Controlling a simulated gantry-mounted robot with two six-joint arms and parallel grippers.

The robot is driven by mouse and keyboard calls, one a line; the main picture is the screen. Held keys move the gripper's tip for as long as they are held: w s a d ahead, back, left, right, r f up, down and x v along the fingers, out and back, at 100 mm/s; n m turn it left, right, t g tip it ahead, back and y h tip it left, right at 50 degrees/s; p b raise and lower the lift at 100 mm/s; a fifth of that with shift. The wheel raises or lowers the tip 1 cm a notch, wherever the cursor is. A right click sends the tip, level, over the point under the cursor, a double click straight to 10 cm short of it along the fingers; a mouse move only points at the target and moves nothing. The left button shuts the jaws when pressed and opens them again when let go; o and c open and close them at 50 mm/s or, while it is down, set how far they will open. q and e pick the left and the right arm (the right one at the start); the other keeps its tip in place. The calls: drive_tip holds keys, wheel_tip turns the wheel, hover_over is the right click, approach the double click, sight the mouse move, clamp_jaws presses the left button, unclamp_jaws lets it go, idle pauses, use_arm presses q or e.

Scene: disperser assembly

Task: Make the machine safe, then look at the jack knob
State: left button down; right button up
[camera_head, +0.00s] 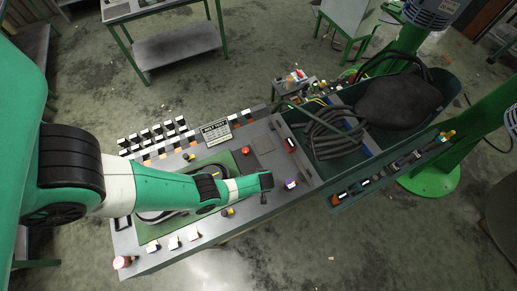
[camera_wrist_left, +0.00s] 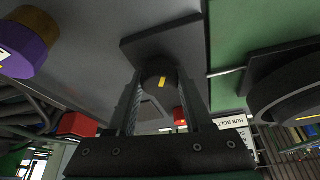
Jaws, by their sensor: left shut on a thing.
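My left gripper (camera_head: 265,190) reaches over the grey machine bench (camera_head: 255,215) from the left. In the left wrist view its fingers (camera_wrist_left: 163,92) are shut on a black round knob (camera_wrist_left: 155,72) with a yellow mark, which stands at a dark square plate (camera_wrist_left: 185,48). In the head view the gripper hides most of this knob. I cannot tell which knob is the jack knob. My right gripper is not in view.
A green plate (camera_head: 247,162) with a dark round part lies under my left arm. A lettered sign (camera_head: 216,130) and rows of black-and-white blocks (camera_head: 150,137) stand behind. A green bin (camera_head: 345,97) with dark hoses adjoins the bench on the right. A red button (camera_head: 122,262) is at the front left.

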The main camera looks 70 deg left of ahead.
use_arm(q)
drive_tip(key=shift+f+n+g, duration=0.1)
drive_tip(key=shift+n+g, duration=0.3)
drive_tip(key=shift+n, duration=0.6)
drive_tip(key=shift+n+g+b, duration=0.4)
drive_tip(key=shift+n, duration=1.1)
drive_tip(key=shift+n+g+h+b, duration=0.4)
drive_tip(key=shift+n+b, duration=0.3)
drive_tip(key=shift+n, duration=0.2)
drive_tip(key=shift+w+n+b, duration=0.1)
drive_tip(key=shift+n+b, duration=0.2)
drive_tip(key=shift+n, duration=0.1)
drive_tip(key=shift+n+g, duration=0.3)
drive_tip(key=shift+c, duration=1.5)
unclamp_jaws()
